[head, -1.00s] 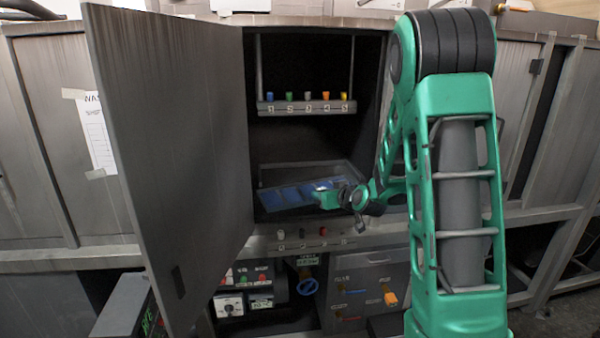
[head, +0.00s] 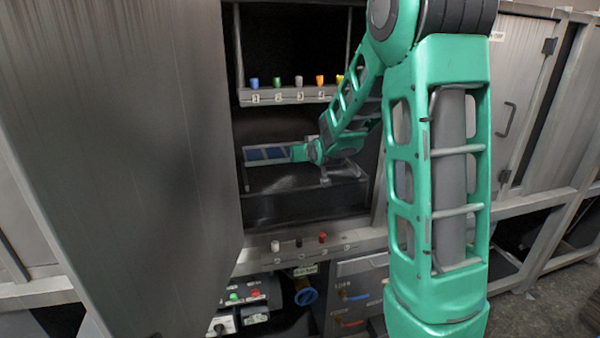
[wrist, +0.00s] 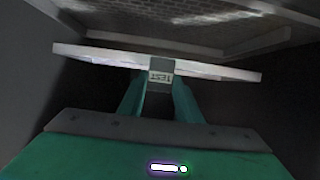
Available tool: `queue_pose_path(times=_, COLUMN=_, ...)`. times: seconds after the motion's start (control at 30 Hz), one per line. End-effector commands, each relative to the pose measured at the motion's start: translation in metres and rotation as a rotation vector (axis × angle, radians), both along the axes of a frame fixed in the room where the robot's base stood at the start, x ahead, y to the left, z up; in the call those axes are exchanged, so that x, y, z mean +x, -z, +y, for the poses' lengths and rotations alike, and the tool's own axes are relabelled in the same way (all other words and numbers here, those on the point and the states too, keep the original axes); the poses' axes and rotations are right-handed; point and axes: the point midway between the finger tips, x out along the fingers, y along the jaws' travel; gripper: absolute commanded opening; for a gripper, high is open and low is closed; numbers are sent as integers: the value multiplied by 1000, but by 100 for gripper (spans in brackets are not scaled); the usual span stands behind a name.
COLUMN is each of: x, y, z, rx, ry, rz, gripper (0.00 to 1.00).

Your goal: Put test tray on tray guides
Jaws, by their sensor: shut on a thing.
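The test tray (head: 268,154) is a thin flat tray with dark blue panels and a pale rim, inside the open cabinet. Its pale near edge (wrist: 100,57) crosses the wrist view, with a dark tab marked TEST (upside down) at the middle. My gripper (wrist: 158,88) is shut on this tab, one green finger on each side. In the head view my gripper (head: 300,152) is at the tray's right side, partly hidden by my arm. A frame with a pale edge (head: 320,182) lies below the tray. I cannot tell whether it is the tray guides, or whether the tray touches it.
The open cabinet door (head: 120,140) fills the left. A shelf (head: 290,96) with several coloured knobs and number labels is above the tray. A ledge (head: 310,250) with small knobs runs below the opening. Dark cabinet walls stand close on both sides.

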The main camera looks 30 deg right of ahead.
Motion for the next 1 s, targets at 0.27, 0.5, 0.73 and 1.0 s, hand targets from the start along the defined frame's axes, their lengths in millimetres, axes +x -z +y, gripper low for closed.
queue_pose_path(times=0.27, x=-4, y=35, z=-15, rx=-1, ry=17, rz=-1, gripper=0)
queue_pose_path(times=0.5, x=-5, y=59, z=-17, rx=0, ry=20, rz=2, gripper=0)
queue_pose_path(times=0.73, x=-5, y=73, z=-18, rx=-1, ry=20, rz=-1, gripper=0)
queue_pose_path(times=1.0, x=-5, y=74, z=-17, rx=-1, ry=20, rz=0, gripper=50)
